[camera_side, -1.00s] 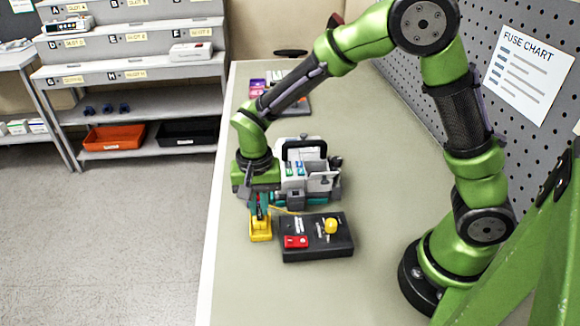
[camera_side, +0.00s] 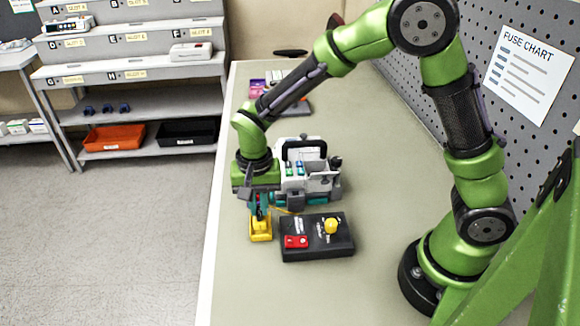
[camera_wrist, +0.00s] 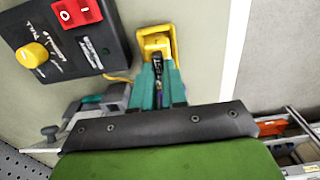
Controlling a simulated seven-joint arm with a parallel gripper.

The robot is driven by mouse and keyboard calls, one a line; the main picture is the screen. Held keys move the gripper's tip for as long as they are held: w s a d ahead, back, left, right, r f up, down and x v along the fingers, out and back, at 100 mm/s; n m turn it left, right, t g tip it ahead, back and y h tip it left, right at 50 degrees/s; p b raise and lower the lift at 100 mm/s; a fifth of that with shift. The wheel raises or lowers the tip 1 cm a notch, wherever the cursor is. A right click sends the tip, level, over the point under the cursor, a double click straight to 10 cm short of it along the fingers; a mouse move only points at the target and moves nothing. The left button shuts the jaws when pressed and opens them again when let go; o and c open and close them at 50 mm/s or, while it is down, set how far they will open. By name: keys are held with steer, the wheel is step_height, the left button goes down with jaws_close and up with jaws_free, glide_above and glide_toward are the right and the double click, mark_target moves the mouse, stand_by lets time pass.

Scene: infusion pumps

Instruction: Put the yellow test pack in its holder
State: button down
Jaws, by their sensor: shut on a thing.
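My gripper (camera_side: 260,213) points down near the bench's left edge, with its teal fingers close together. In the wrist view, my gripper (camera_wrist: 163,72) has a dark piece between the fingertips, right at a yellow block. I take this block to be the yellow test pack (camera_side: 261,234); it also shows in the wrist view (camera_wrist: 155,30). The pack stands upright at the bench surface, left of a black box. The fingers hide part of it. I cannot tell a separate holder from the yellow block, nor whether its underside touches anything.
The black box (camera_side: 328,248) has a red switch and yellow knob; a thin yellow cord runs from it toward the gripper. A grey pump with a black handle (camera_side: 308,145) stands behind. The bench front is clear. Shelves (camera_side: 140,100) stand at the left.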

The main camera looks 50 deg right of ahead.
steer(key=shift+f, duration=0.8)
steer(key=c, duration=1.5)
jaws_free()
steer(key=shift+r, duration=1.1)
steer(key=shift+o, duration=0.5)
steer(key=o, duration=0.5)
